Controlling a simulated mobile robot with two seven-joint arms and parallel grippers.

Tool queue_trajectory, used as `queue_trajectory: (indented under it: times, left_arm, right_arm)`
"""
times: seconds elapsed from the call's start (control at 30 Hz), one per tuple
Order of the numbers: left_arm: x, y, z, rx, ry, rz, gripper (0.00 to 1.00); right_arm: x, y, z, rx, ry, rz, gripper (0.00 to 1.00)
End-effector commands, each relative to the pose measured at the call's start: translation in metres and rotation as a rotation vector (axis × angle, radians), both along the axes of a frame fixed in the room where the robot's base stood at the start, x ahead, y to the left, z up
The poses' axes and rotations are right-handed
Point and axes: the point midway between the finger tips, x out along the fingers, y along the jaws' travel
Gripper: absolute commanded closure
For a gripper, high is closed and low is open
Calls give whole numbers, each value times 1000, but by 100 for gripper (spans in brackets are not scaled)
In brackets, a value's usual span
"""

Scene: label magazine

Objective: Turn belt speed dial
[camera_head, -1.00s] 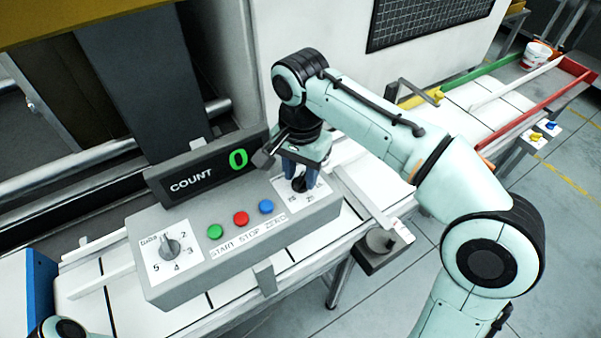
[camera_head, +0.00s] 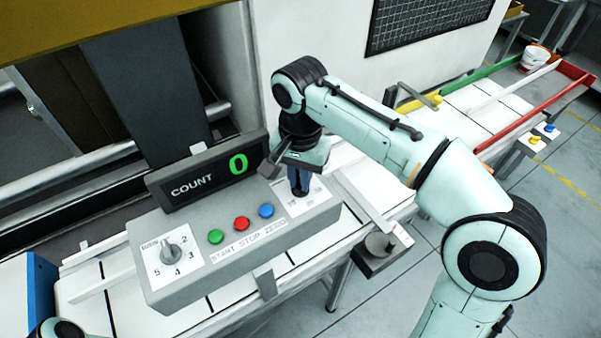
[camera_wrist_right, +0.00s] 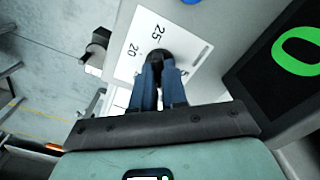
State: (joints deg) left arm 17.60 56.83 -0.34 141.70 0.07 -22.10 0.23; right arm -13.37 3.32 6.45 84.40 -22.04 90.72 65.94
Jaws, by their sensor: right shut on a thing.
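The belt speed dial is a dark knob (camera_wrist_right: 161,64) on a white plate (camera_wrist_right: 190,38) marked 20 and 25, seen in the right wrist view. In the head view its plate (camera_head: 316,197) lies at the right end of the grey control box (camera_head: 205,281). My right gripper (camera_head: 299,190) points down over this plate, and its blue fingers are shut on the knob, also in the right wrist view (camera_wrist_right: 160,75). The fingers hide most of the knob. A piece of my left arm shows at the bottom left edge of the head view; its gripper is out of view.
A second grey dial (camera_head: 171,250) with numbers sits at the box's left end. Green (camera_head: 216,237), red (camera_head: 242,223) and blue (camera_head: 266,210) buttons lie between. The COUNT display (camera_head: 207,178) reads 0 behind them. A dark bracket (camera_head: 380,246) stands right of the box.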

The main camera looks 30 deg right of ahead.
Motion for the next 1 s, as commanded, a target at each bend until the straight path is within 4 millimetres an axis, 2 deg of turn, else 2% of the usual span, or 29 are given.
queue_trajectory:
  times: [0.5,1.0]
  left_arm:
    - [19,0,28,0,-21,0,57]
    - [31,0,43,0,-35,0,57]
  right_arm:
    - [0,0,3,-1,-1,466,100]
    - [0,0,2,-1,0,836,100]
